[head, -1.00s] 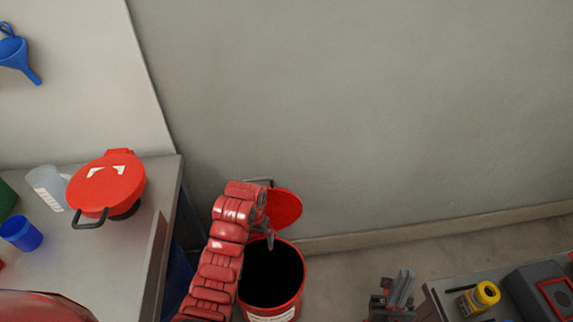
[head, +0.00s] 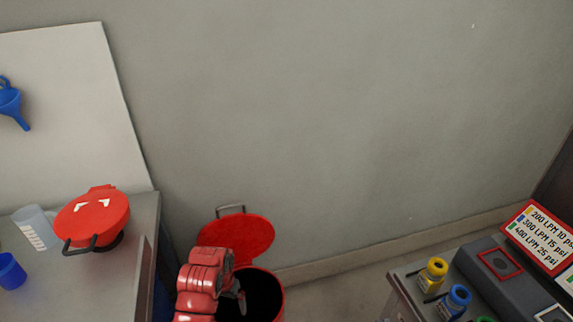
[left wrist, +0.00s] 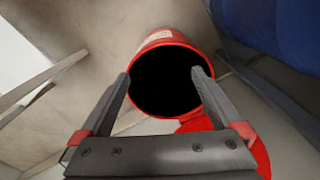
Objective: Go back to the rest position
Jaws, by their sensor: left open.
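My left gripper (head: 238,295) is over the open red bin (head: 281,300) with a dark inside, in the lower middle of the head view. In the left wrist view, the left gripper (left wrist: 160,75) has its two fingers wide apart with nothing between them, and the mouth of the red bin (left wrist: 157,37) lies beyond the fingertips. The bin's red lid (head: 243,235) is tilted up at the back, near the wall. My right gripper does not show in the head view.
A workbench (head: 120,255) at left holds a red lidded pot (head: 92,218), a clear jug (head: 34,228) and a blue cup (head: 11,271). At right, a grey console (head: 490,270) carries yellow (head: 437,270) and blue (head: 459,298) items and a red-framed pressure sign (head: 540,235).

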